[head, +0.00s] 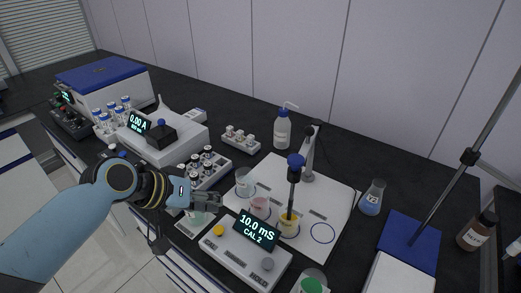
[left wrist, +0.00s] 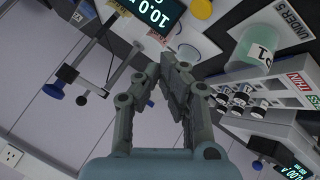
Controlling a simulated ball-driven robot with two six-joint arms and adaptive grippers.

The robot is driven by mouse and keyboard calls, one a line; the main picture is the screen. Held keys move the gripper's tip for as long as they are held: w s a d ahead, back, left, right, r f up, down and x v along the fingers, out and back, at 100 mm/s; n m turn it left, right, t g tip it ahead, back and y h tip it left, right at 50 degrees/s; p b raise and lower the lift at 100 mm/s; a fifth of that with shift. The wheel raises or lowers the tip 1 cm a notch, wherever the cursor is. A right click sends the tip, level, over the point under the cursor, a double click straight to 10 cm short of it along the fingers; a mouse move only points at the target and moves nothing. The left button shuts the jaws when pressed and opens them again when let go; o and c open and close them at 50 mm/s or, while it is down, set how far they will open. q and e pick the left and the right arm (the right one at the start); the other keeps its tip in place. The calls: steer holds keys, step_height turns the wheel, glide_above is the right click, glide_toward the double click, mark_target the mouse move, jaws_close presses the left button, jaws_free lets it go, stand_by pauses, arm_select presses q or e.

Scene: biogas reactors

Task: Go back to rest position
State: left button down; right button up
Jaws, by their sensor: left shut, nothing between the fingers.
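My left gripper (head: 186,192) is shut and empty. It hangs over the front part of the bench, beside a rack of dark-capped vials (head: 205,167) and left of the conductivity meter (head: 245,252), whose display reads 10.0 mS CAL 2. A beaker with greenish contents (left wrist: 258,45) stands to the right of the fingers there. In the head view, the gripper partly covers the beaker near it. My right gripper does not show.
A probe stand (head: 309,155) holds a blue-capped probe over a yellow-filled beaker (head: 289,224) on a white mat (head: 332,200). A flask (head: 372,197), wash bottle (head: 282,130) and brown bottle (head: 477,231) stand around it. White instruments (head: 165,146) occupy the bench at left.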

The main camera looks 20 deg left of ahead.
arm_select(q)
steer(key=s+a+r+m+g+y, duration=0.1)
steer(key=s+a+r+y, duration=0.15)
steer(key=s, duration=0.45)
steer(key=s+a+r+m+g+y, duration=0.1)
steer(key=s+r+y, duration=0.15)
steer(key=s, duration=0.45)
steer(key=s+a+r+g+y, duration=0.1)
steer(key=s+r, duration=0.3)
steer(key=s, duration=0.3)
step_height(320, 180, down, 36)
steer(key=s+a+g+b, duration=0.1)
steer(key=a+g+b, duration=0.15)
steer(key=b, duration=0.85)
steer(key=s+f+b, duration=0.3)
steer(key=s+f, duration=0.3)
steer(key=f, duration=0.3)
steer(key=s+a+f+b, duration=0.1)
steer(key=s+f+b, duration=0.3)
steer(key=s+f, duration=0.3)
steer(key=s+f+b, duration=0.3)
steer(key=s+f, duration=0.3)
steer(key=f, duration=0.6)
steer(key=shift+s+a+f+g+b, duration=0.25)
steer(key=shift+s+a+g+b, duration=0.05)
steer(key=shift+s+g+b, duration=0.1)
steer(key=c, duration=2)
jaws_free()
